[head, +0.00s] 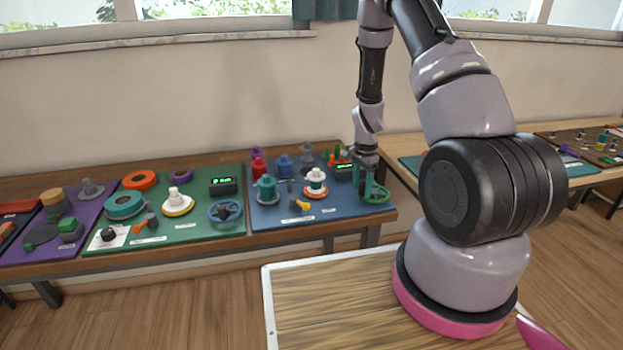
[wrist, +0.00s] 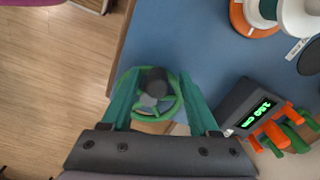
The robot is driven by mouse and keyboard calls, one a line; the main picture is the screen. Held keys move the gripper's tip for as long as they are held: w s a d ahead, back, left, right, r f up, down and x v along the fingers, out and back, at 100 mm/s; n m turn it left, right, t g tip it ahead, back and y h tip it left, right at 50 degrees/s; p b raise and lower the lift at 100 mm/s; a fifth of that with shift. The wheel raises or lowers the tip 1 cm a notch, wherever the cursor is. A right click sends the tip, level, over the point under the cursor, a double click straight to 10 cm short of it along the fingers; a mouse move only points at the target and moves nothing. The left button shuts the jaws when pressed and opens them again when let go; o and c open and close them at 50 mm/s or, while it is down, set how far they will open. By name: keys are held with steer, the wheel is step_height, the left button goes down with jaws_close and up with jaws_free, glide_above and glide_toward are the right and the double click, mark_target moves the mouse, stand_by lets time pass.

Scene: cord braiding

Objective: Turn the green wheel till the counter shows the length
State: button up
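The green wheel (head: 378,194) sits at the right front corner of the blue board (head: 345,202). It also shows in the wrist view (wrist: 173,108), with a dark hub knob in its middle. My gripper (wrist: 158,82) is down at the wheel, its teal fingers spread on either side of the rim. Whether both fingers press on the rim, I cannot tell. Part of the rim is hidden by the fingers. In the head view my gripper (head: 370,188) is at the wheel too. The counter (wrist: 240,107) has a lit green display that seems to read 150 cm.
Orange and green pegs (wrist: 274,133) stand beside the counter. A white spool on an orange base (head: 316,182) and several coloured spools stand on the blue board. A green board (head: 180,237) with a blue wheel (head: 226,212) lies to the left. The table edge is close to the wheel.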

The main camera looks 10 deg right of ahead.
steer(key=shift+r, duration=0.1)
step_height(320, 180, up, 10)
steer(key=shift+r, duration=0.15)
steer(key=s+a+r+n+t+y, duration=0.1)
steer(key=s+a+r+n, duration=0.15)
steer(key=r, duration=0.55)
steer(key=s+a+r+n+t, duration=0.1)
steer(key=s+r, duration=0.2)
steer(key=r, duration=0.5)
steer(key=s+a+r+n+t+y, duration=0.1)
steer(key=s+a+r+t, duration=0.1)
steer(key=r, duration=0.6)
steer(key=s+a+r+n+t, duration=0.1)
steer(key=s+r+n, duration=0.1)
steer(key=s+r, duration=0.3)
steer(key=s+a+r+n+t, duration=0.1)
steer(key=s+r, duration=0.4)
steer(key=s, duration=0.6)
steer(key=shift+s+a+r+n+t, duration=0.3)
steer(key=shift+n+t, duration=0.3)
steer(key=shift+n, duration=0.55)
steer(key=shift+w, duration=0.1)
